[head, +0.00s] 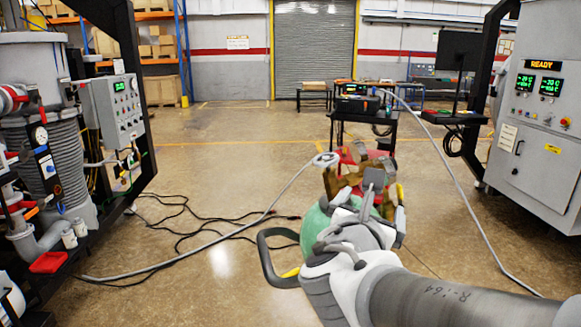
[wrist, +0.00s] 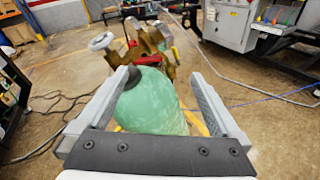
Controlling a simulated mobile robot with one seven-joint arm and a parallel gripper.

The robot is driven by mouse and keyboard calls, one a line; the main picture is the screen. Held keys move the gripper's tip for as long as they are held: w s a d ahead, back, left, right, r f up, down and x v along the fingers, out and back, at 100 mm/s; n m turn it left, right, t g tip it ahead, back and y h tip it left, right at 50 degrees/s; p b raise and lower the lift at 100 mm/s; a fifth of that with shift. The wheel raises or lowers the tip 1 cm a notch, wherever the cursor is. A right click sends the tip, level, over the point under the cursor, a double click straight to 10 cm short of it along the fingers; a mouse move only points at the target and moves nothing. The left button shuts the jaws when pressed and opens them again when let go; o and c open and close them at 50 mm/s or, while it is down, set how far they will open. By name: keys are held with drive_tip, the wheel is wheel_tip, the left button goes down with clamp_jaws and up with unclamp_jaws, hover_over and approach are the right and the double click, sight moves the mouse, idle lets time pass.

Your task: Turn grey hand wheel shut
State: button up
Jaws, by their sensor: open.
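The grey hand wheel (head: 326,159) sits at the left end of a brass valve (head: 350,178) on top of a green cylinder (head: 313,226). In the wrist view the wheel (wrist: 102,41) is beyond and left of my left fingertip, apart from it. The brass valve (wrist: 150,42) stands past the fingertips near the top centre. My gripper (wrist: 163,76) is open and empty, with the green cylinder (wrist: 160,105) showing between and below its fingers. In the head view my gripper (head: 386,200) covers much of the cylinder and part of the valve.
A grey hose (head: 210,255) runs from near the wheel across the floor to the left. Black cables (head: 200,222) lie at left. A grey control cabinet (head: 540,110) stands right, furnace equipment (head: 45,130) left. A black cart (head: 365,112) stands behind the cylinder.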

sight(326, 156)
drive_tip(key=w+a+n+t+y, duration=0.3)
drive_tip(key=a+n+y, duration=0.1)
drive_tip(key=a+n, duration=0.35)
drive_tip(key=shift+n, duration=0.25)
drive_tip(key=w+d, duration=0.1)
drive_tip(key=w, duration=0.4)
drive_tip(key=w+d, duration=0.1)
drive_tip(key=w, duration=0.5)
drive_tip(key=w+d, duration=0.1)
drive_tip(key=w, duration=0.5)
drive_tip(key=shift+d+r, duration=0.35)
drive_tip(key=c, duration=1.3)
